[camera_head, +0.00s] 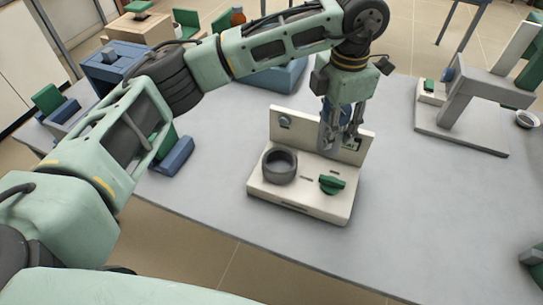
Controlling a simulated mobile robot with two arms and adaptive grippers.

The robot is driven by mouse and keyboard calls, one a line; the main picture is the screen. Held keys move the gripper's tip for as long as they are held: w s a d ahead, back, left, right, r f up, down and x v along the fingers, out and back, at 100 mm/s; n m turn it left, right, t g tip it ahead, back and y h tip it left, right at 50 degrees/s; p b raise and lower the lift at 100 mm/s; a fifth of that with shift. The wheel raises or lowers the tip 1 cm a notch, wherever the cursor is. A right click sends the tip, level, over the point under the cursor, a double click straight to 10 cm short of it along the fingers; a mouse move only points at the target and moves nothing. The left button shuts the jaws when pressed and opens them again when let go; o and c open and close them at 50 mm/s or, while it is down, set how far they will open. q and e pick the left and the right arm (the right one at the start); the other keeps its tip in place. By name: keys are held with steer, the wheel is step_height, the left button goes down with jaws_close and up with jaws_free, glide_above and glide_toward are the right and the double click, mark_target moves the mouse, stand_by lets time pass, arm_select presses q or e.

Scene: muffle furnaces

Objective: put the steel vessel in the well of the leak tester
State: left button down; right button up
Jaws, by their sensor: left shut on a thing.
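The leak tester (299,202) is a cream L-shaped unit on the grey table, with a base and an upright back panel. Its well (280,166) is a dark round ring at the left of the base, and it looks empty. A green knob (332,184) sits to its right. My left gripper (342,142) points down in front of the right part of the back panel, above the base and to the right of the well. It is shut on a small grey piece, apparently the steel vessel (327,138), mostly hidden by the fingers.
A grey and white stand (462,125) is at the right, with a small bowl (527,119) beyond it. Blue and green devices (174,155) stand at the left, and a blue box (278,75) is behind my arm.

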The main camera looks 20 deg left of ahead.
arm_select(q)
steer(key=a+f+p, duration=0.1)
steer(key=a+f, duration=0.2)
steer(key=s+a+f+p, duration=0.1)
steer(key=a+f+p, duration=0.1)
steer(key=a+f, duration=0.2)
steer(key=a+f+p, duration=0.1)
steer(key=a+f, duration=0.2)
steer(key=a, duration=0.1)
steer(key=shift+s+f+p, duration=0.2)
steer(key=shift+s+p, duration=0.1)
steer(key=shift+s, duration=0.1)
steer(key=shift+f, duration=0.15)
steer(key=shift+d, duration=0.1)
arm_select(e)
steer(key=r, duration=0.4)
steer(key=shift+d+r, duration=0.25)
steer(key=shift+r, duration=0.05)
steer(key=shift+d, duration=0.15)
arm_select(q)
steer(key=shift+f, duration=0.1)
steer(key=c, duration=1.1)
jaws_free()
arm_select(e)
steer(key=shift+d+f, duration=0.15)
steer(key=shift+d, duration=0.1)
